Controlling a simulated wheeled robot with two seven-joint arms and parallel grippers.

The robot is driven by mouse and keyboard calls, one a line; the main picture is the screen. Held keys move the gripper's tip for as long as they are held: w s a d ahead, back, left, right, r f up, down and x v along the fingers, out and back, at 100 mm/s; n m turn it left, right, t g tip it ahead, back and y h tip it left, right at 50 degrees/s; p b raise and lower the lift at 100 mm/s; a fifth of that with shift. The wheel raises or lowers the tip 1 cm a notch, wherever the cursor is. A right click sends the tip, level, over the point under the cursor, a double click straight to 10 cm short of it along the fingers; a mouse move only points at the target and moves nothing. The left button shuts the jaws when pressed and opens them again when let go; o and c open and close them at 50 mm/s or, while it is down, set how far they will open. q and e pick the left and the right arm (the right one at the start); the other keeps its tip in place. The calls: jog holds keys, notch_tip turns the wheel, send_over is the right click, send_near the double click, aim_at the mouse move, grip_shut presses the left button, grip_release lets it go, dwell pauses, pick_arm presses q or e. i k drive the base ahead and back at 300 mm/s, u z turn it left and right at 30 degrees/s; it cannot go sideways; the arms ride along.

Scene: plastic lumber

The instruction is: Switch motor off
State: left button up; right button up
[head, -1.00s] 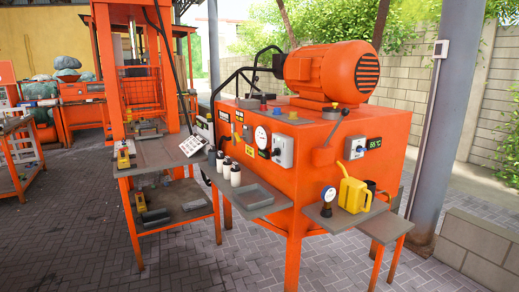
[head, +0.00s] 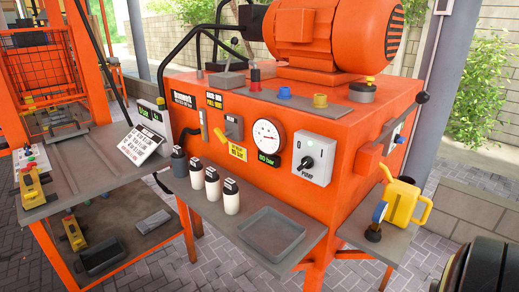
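The orange motor (head: 339,38) sits on top of the orange machine cabinet (head: 350,122). On the cabinet's front is a grey box marked PUMP with a black rotary knob (head: 307,163). Left of it are a round white gauge (head: 267,139), a green display reading 80 bar (head: 269,159) and a grey plate with a yellow lever (head: 221,137). A second grey control box (head: 397,138) is partly visible on the cabinet's right side. Neither of my grippers can be made out in the head view.
A front shelf holds a grey tray (head: 271,233) and several bottles (head: 212,187). A side table (head: 92,165) stands left. A dark rounded object (head: 470,268) fills the lower right corner.

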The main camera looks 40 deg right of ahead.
aim_at(307, 162)
jog(key=i, duration=1.95)
jog(key=z, duration=2.9)
